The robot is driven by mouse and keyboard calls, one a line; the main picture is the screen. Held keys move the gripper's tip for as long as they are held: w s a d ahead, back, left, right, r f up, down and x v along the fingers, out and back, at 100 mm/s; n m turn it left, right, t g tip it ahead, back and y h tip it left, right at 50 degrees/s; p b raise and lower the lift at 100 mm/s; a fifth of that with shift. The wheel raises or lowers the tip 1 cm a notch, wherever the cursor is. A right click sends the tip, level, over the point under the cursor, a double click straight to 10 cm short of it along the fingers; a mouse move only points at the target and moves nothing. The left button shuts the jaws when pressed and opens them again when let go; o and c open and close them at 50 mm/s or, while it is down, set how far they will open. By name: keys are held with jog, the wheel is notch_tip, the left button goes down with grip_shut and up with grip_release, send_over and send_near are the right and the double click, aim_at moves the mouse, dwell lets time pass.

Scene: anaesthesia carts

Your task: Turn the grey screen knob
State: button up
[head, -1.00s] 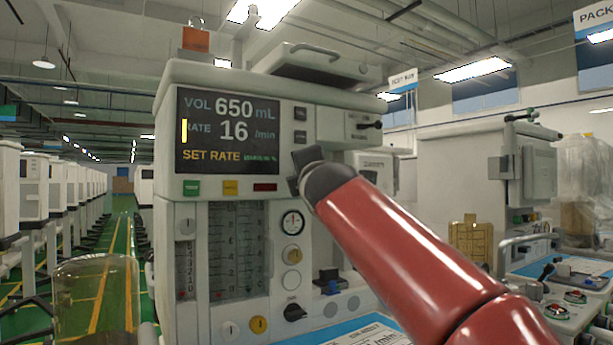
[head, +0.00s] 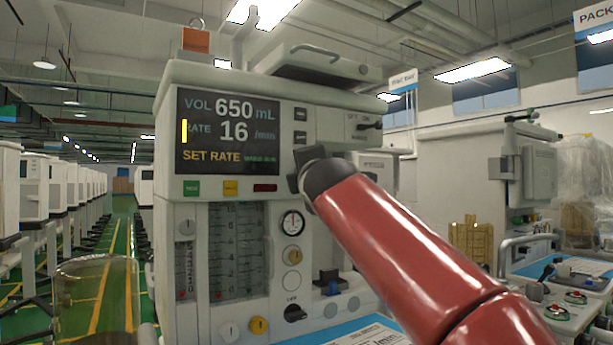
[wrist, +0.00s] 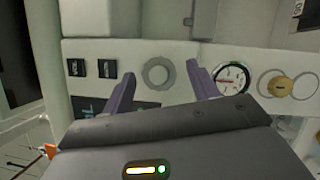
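The grey screen knob (wrist: 158,73) is a round grey dial on the white panel in the wrist view. My gripper (wrist: 161,70) is open, with one purple-grey finger on each side of the knob and a visible gap to both. I cannot tell how far the fingertips are from the panel. In the head view, my gripper (head: 299,172) is in front of the panel just right of the screen and hides the knob. The screen (head: 228,132) reads VOL 650 mL, RATE 16 /min and SET RATE, with a yellow bar beside RATE.
Two small dark buttons (wrist: 92,68) sit beside the knob. A round gauge (head: 292,222) and a yellowish knob (head: 292,255) are below it. A dark switch (head: 369,126) is at upper right. A clear cylinder (head: 97,295) stands at front left.

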jog(key=b+v, duration=0.1)
jog(key=v, duration=0.6)
jog(key=shift+s+b, duration=0.35)
jog(key=shift+s, duration=0.05)
jog(key=shift+d, duration=0.1)
